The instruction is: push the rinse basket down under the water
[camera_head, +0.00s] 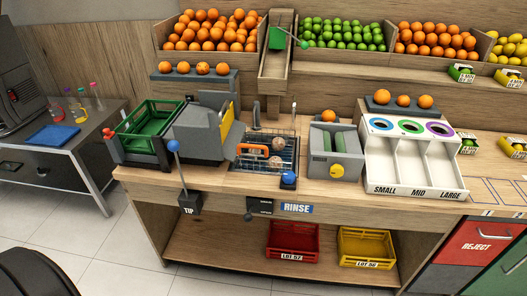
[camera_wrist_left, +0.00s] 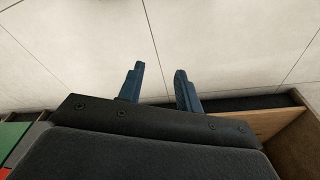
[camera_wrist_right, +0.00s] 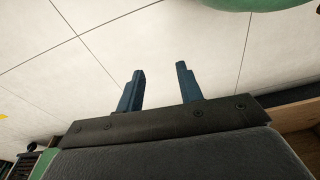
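The rinse basket (camera_head: 291,157) is a dark wire basket in the rinse basin at the middle of the counter, above the RINSE label (camera_head: 297,208). A few dull brownish round fruits (camera_head: 277,142) are in it. An orange handle-like part (camera_head: 252,149) is at its left side. I cannot tell how deep the basket sits or where the water level is. A blue knob (camera_head: 289,178) is at the basin's front right. My left gripper (camera_wrist_left: 160,70) and right gripper (camera_wrist_right: 160,70) are open and empty, with floor behind them; neither shows in the head view.
Left of the basin are a green crate (camera_head: 150,131), a grey tipping unit and a blue-knobbed TIP lever (camera_head: 174,146). Right are a grey machine (camera_head: 335,150) and a white SMALL/MID/LARGE sorter (camera_head: 415,158). Red (camera_head: 292,241) and yellow (camera_head: 366,248) crates stand on the lower shelf.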

